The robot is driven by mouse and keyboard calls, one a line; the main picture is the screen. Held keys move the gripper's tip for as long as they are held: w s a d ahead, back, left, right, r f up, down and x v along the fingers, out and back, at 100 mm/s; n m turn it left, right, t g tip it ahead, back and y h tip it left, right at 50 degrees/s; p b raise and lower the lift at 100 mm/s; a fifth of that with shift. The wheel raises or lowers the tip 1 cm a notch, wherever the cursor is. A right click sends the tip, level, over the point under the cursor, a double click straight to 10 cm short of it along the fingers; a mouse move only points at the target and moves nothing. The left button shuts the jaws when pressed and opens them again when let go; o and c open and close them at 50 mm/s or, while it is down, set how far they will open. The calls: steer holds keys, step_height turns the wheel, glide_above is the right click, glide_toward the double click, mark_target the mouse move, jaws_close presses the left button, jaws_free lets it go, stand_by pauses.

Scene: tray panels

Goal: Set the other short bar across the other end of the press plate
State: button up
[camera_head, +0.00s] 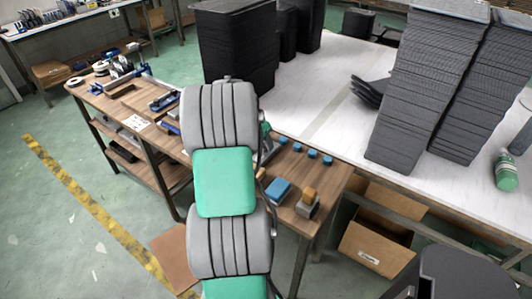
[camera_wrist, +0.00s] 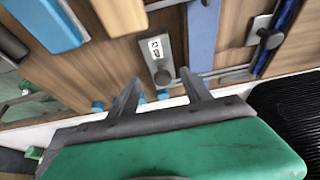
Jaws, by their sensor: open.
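My gripper (camera_wrist: 160,77) shows in the wrist view with its two fingers spread apart and nothing between them. Beyond the fingertips, a grey piece with a white label and a round knob (camera_wrist: 159,52) lies on the wooden bench. A blue flat strip (camera_wrist: 202,35) runs to its right, and a grey piece with a dark knob (camera_wrist: 264,35) is farther right. I cannot tell which of these is the press plate or a short bar. In the head view my arm hides the middle of the bench and my gripper.
The wooden bench (camera_head: 332,177) carries a blue block (camera_head: 279,189), a grey block with an orange top (camera_head: 307,204) and several small blue pieces (camera_head: 297,147). Clamps and tools crowd its left end. Tall black stacks (camera_head: 430,85) stand on the white table (camera_head: 335,85) behind.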

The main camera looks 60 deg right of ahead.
mark_target(264, 147)
steer(key=p+x, duration=0.1)
steer(key=x, duration=0.6)
steer(key=shift+w, duration=0.15)
jaws_close()
stand_by(0.3)
